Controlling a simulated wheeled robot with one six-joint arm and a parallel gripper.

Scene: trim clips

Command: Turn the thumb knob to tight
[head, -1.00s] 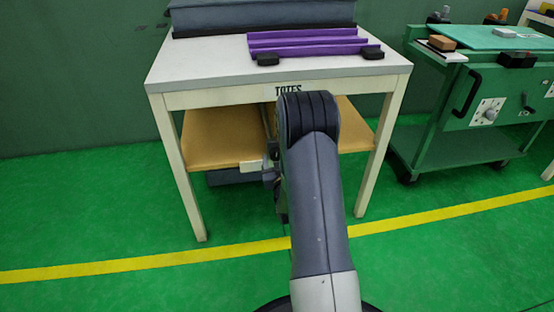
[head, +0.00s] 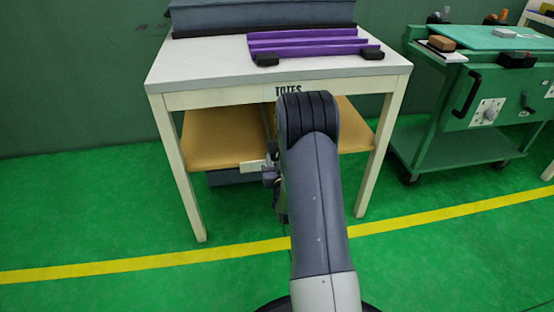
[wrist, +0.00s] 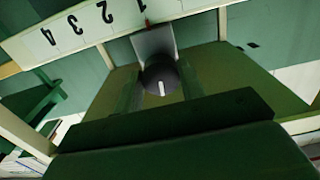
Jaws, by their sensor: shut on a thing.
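The thumb knob (wrist: 158,77) is dark and round, with a white pointer line on its face, in the middle of the wrist view. A grey plate (wrist: 154,42) shows behind it. My gripper (wrist: 160,82) has one finger on each side of the knob and is shut on it. The white line runs nearly straight up and down in the wrist view. I cannot read any "tight" mark. In the head view my arm hides the knob and most of my gripper.
A pale strip (wrist: 85,28) with upside-down numbers runs above the knob in the wrist view. The white table (head: 210,60) carries purple rails (head: 305,42) and has a tan lower shelf (head: 225,140). A green cart (head: 450,150) stands at right.

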